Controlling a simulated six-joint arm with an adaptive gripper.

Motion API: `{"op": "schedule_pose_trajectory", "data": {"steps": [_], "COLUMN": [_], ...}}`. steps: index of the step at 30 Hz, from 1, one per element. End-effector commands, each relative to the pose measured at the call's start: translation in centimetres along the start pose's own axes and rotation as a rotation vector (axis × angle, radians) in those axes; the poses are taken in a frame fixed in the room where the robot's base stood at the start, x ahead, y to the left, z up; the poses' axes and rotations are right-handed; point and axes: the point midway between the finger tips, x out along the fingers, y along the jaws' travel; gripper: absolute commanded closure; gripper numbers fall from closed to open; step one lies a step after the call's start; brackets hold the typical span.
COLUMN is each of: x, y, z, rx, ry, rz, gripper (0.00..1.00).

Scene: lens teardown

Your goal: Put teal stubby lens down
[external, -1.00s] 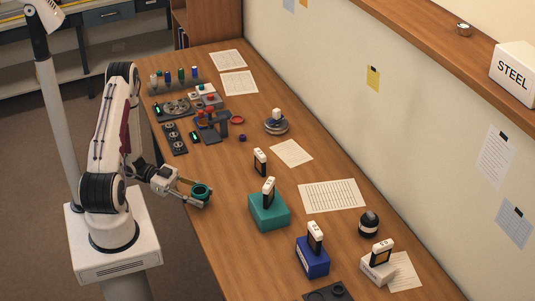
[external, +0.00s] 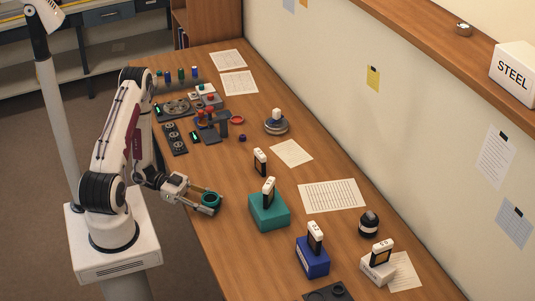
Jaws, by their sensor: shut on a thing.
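The teal stubby lens (external: 210,200) is a short teal ring-like cylinder with a dark middle. My gripper (external: 211,204) is shut on it, with a finger on either side, near the left edge of the wooden table (external: 236,249). Whether the lens touches the table or hangs just above it, I cannot tell. The underside of the lens is hidden.
A teal box (external: 268,212) with a black and white tag stands to the right of my gripper. A blue box (external: 312,262) and a white box (external: 378,272) stand nearer the front. Trays and small tools fill the far end. Bare wood lies between my gripper and the tools.

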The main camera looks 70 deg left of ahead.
Motion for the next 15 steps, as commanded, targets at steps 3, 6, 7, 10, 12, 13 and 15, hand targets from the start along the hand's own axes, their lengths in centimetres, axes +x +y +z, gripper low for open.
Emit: {"op": "schedule_pose_trajectory", "data": {"steps": [3,6,7,10,12,13,15], "x": [0.7,0.87,0.88,0.87,0.87,0.87,0.88], "y": [0.01,-0.01,-0.02,-0.03,-0.03,-0.03,-0.03], "z": [0.34,0.45,0.46,0.45,0.45,0.45,0.5], "rx": [0.001,0.002,0.002,0.002,0.002,0.002,0.002], "ry": [0.0,0.0,0.0,0.0,0.0,0.0,0.0], "rz": [0.001,0.0,-0.001,-0.001,-0.001,-0.001,-0.001], "gripper": [0.86,0.86,0.86,0.86,0.86,0.86,0.86]}}
